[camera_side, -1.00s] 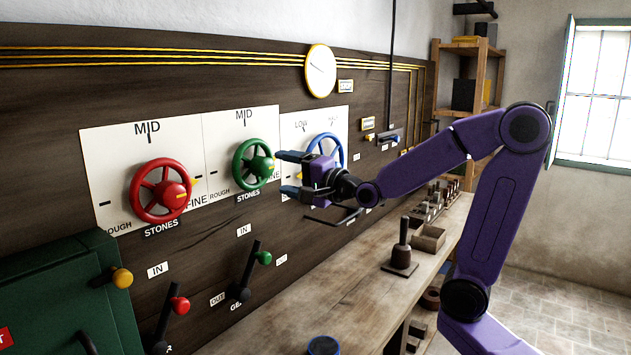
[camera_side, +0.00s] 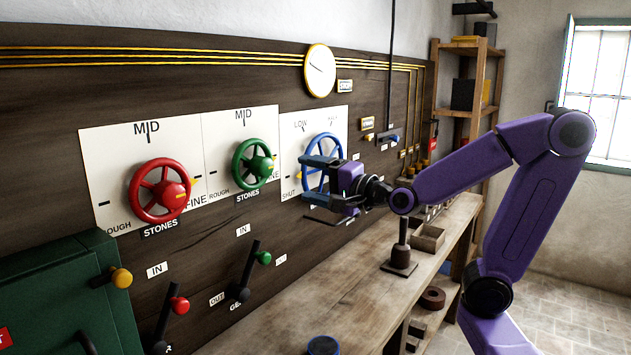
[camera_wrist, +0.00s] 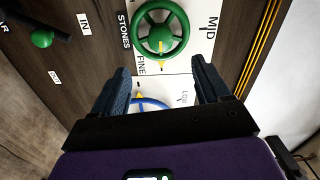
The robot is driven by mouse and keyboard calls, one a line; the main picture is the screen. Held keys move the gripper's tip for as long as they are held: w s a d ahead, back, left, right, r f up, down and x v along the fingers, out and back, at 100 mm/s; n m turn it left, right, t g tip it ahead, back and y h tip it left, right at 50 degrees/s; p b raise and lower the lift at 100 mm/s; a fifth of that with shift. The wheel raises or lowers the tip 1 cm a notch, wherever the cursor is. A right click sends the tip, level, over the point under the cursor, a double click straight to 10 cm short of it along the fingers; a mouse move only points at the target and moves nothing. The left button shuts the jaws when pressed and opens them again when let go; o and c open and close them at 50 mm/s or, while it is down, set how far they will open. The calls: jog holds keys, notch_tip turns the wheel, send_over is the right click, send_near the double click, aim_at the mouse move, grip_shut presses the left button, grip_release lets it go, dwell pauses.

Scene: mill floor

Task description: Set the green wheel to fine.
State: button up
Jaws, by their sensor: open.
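The green wheel (camera_side: 240,151) is on the wall panel, on a white plate marked ROUGH, MID and FINE. It also shows in the wrist view (camera_wrist: 144,30). A yellow pointer (camera_wrist: 162,65) at the wheel's edge is on the FINE side, close to the word FINE (camera_wrist: 141,65). My gripper (camera_side: 306,176) is open and empty, to the right of the green wheel and clear of it. It is in front of the blue wheel (camera_side: 324,137), partly covering it. Between my fingers in the wrist view (camera_wrist: 160,72), part of the plate and blue rim shows.
The red wheel (camera_side: 135,191) is at the left of the panel. Levers with a red knob (camera_side: 180,305) and a green knob (camera_side: 264,258) stick out below. A bench (camera_side: 290,315) runs beneath, with a peg on a block (camera_side: 400,256) and a small box (camera_side: 428,237).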

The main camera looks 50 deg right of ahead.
jog(key=shift+s, duration=0.3)
dwell(0.5)
jog(key=s+a+f+n+g+y, duration=0.3)
jog(key=s+a+f+n+g, duration=0.25)
jog(key=a+n, duration=0.2)
jog(key=s+a+f+n+g+y, duration=0.4)
jog(key=a+f+n+g, duration=0.1)
jog(key=a+f+n, duration=0.25)
jog(key=s+d+f+n+g+h, duration=0.2)
jog(key=s+f+n+g+h, duration=0.1)
jog(key=s+n, duration=0.4)
jog(key=s+d+f+n+g+h, duration=0.1)
jog(key=s+f+n+g+h, duration=0.2)
jog(key=s+n, duration=0.4)
jog(key=shift+s+d+f+g+h, duration=0.35)
jog(key=shift+s+g, duration=0.4)
jog(key=shift+s, duration=0.35)
jog(key=shift+r, duration=0.1)
